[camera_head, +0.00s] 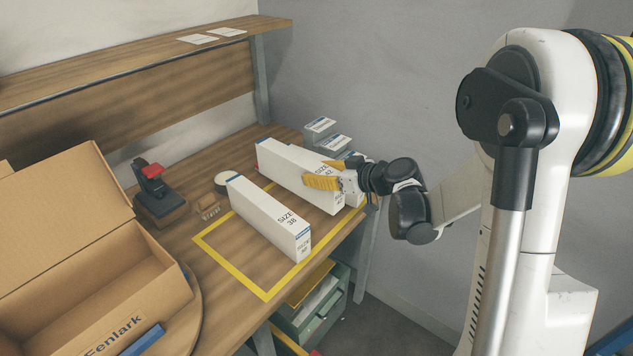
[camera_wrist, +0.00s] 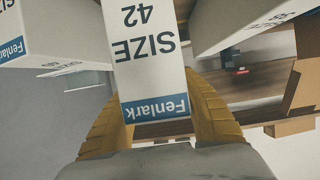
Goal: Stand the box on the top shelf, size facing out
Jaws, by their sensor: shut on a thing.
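A long white box marked SIZE 42 (camera_head: 285,169) is between the yellow fingers of my gripper (camera_head: 328,180), over the right part of the wooden bench. I cannot tell whether it touches the bench. The wrist view shows its printed face (camera_wrist: 146,52), with the writing upside down and a blue Fenlark band, and my gripper (camera_wrist: 168,120) shut on it. A second white box marked SIZE 38 (camera_head: 262,215) lies inside the yellow outline. The top shelf (camera_head: 130,57) runs along the back, with two white cards (camera_head: 212,36) lying at its right end.
An open Fenlark carton (camera_head: 70,225) stands at the left. Several more boxes (camera_head: 322,127) stand behind my gripper. Green drawers (camera_head: 315,310) are under the bench.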

